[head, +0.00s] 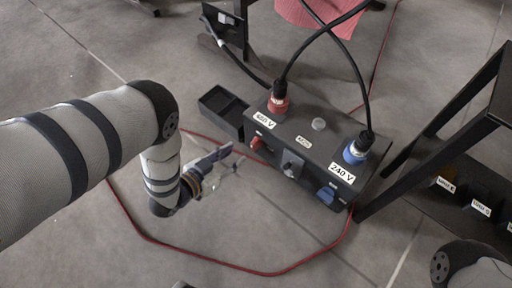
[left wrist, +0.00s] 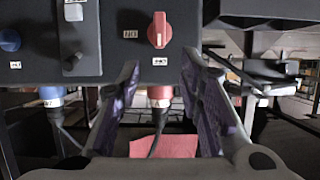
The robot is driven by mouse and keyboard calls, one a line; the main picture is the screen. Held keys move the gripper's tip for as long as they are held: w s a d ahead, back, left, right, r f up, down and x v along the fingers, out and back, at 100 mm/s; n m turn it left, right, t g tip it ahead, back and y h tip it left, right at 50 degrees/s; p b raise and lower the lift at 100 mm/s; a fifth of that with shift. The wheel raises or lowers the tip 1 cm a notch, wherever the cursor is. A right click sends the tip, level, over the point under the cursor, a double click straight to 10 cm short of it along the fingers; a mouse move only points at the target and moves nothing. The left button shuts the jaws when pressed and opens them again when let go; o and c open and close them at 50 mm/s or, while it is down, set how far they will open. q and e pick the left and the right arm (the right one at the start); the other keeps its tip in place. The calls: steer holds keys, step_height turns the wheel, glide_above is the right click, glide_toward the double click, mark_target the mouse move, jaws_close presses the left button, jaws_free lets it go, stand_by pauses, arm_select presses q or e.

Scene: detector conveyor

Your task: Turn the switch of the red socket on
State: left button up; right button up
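A dark power box (head: 318,140) carries a red socket (head: 278,104) with a black cable plugged in. Its red switch (head: 257,142) is on the box's near side, at the left end. In the left wrist view the red switch (left wrist: 159,30) is a knob with its handle and pale mark roughly upright; the red socket (left wrist: 160,92) shows below it. My left gripper (head: 232,158) is just left of the switch, apart from it. In the left wrist view its fingers (left wrist: 160,65) are spread and empty, with the knob centred beyond their gap. My right gripper is not in view.
A blue socket (head: 357,148) labelled 240 V and a blue switch (head: 327,195) are at the box's right end. A grey lever plate (head: 292,164) sits between the switches. An open black tray (head: 224,110) adjoins the left. A black frame (head: 440,150) stands right. Red cable (head: 200,258) loops on the floor.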

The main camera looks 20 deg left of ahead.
mark_target(252, 145)
arm_select(q)
steer(key=b+x, duration=0.4)
steer(key=x, duration=0.4)
steer(key=shift+s+f, duration=0.15)
steer(key=shift+w+d+f, duration=0.15)
steer(key=shift+w+d, duration=0.05)
steer(key=shift+w, duration=0.3)
jaws_close()
